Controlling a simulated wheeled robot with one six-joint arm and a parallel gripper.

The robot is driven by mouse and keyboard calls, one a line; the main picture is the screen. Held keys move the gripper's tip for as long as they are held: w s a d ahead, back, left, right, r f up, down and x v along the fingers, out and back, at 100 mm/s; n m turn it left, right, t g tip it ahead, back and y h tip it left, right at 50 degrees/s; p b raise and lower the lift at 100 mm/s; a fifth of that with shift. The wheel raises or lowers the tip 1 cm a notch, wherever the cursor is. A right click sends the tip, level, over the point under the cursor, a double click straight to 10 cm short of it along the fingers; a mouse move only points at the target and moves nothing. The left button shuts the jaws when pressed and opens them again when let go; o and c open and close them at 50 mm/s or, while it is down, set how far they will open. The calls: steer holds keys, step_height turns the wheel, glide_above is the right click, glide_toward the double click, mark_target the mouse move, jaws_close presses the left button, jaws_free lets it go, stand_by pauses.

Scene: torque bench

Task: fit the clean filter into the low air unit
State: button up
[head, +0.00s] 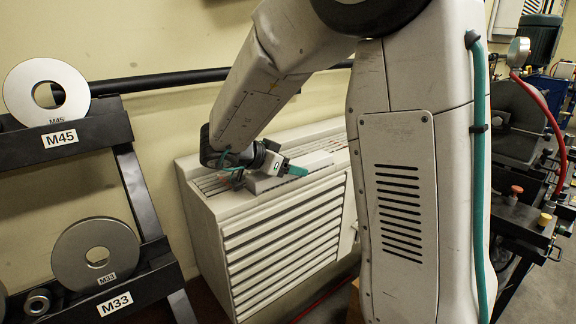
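The low air unit (285,245) is a cream box with a louvred front, standing low against the wall. Its top has a grille. My gripper (291,169) is just over the unit's top, with a teal fingertip showing. A flat pale piece (262,185) lies at or just under the gripper, and another pale flat surface shows behind it. I cannot tell whether either is the clean filter or part of the unit's top. My wrist hides part of the top, and I cannot see whether the fingers are closed on anything.
A black rack at left holds steel rings (85,255) labelled M45 and M33. A dark rail (180,79) runs along the wall above the unit. A machine with a red hose (545,105) stands at right. My arm hides the unit's right end.

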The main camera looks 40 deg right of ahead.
steer(key=shift+f, duration=0.15)
steer(key=shift+v, duration=3.95)
